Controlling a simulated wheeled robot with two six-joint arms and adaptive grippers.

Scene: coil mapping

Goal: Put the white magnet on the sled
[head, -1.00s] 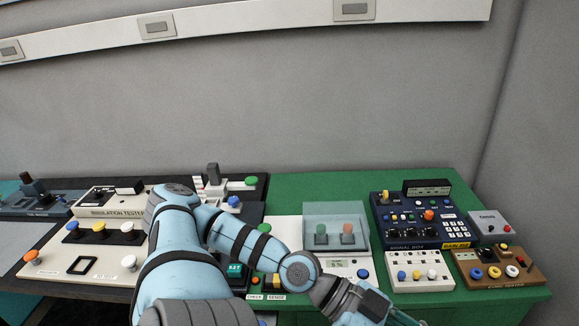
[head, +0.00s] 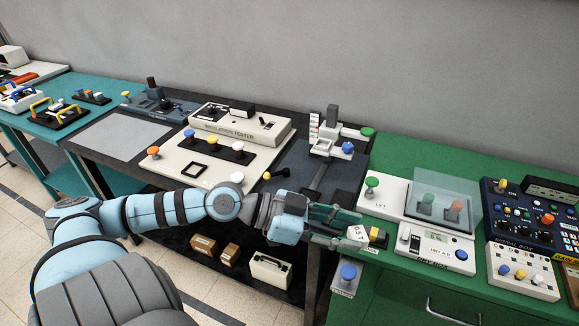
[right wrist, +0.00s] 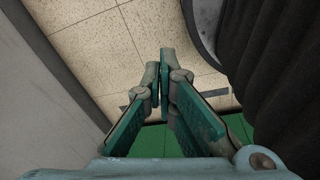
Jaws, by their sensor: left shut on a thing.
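My left gripper (head: 342,226) is low over the border between the dark table and the green one. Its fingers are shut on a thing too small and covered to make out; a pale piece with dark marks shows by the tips. I cannot tell whether the thing is the white magnet. A pale block (head: 321,147) on a grey rail (head: 314,187), beyond the gripper, looks like the sled; it appears empty. My right gripper (right wrist: 157,72) shows only in the right wrist view, tips together, nothing seen between them.
The insulation tester (head: 240,125) and a cream knob panel (head: 185,168) stand left of the rail. A blue knob (head: 347,147) stands right beside it. The dry box (head: 435,246) and a dark blue signal box (head: 530,225) stand to the right.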

